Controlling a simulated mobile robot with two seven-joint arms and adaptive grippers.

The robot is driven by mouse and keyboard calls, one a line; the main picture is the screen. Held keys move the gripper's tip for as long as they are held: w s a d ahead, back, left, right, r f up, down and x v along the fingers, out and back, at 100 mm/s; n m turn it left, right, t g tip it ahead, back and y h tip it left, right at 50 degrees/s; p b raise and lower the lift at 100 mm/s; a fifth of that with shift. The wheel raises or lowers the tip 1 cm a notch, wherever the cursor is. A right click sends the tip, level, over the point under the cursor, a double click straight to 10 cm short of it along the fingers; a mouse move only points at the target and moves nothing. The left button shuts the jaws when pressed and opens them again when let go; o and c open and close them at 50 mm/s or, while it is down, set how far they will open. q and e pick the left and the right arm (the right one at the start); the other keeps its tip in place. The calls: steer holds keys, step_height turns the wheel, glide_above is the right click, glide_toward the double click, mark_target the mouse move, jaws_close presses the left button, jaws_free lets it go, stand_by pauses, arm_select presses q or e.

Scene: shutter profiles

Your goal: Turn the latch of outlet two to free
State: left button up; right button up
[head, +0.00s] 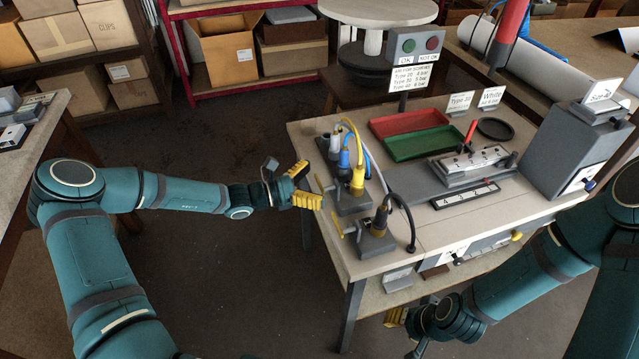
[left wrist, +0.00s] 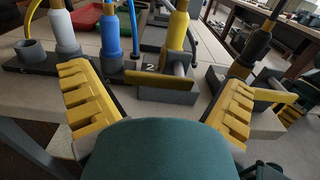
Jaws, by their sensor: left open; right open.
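Outlet two, marked by a "2" label (left wrist: 151,67), carries a yellow connector (head: 357,172), also in the left wrist view (left wrist: 178,32). Its latch is a flat yellow bar (left wrist: 155,81) lying roughly crosswise in front of the connector; in the head view it is small (head: 320,183). My left gripper (head: 308,184) is open and empty at the bench's left edge, facing the outlet. In the left wrist view its yellow fingers stand either side of the latch, apart from it. My right gripper (head: 395,318) is low below the bench front, partly hidden, open.
A black connector (head: 380,218) with its own yellow bar (left wrist: 262,93) stands on the nearer outlet. Blue (left wrist: 111,36) and grey (left wrist: 63,32) connectors stand farther left. Red (head: 403,122) and green (head: 425,143) trays and a grey fixture (head: 470,165) occupy the bench. Floor left of the bench is clear.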

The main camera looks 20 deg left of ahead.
arm_select(q)
steer(key=shift+w+d, duration=0.3)
steer(key=shift+d, duration=0.1)
steer(key=c, duration=1.1)
steer(key=shift+c, duration=0.2)
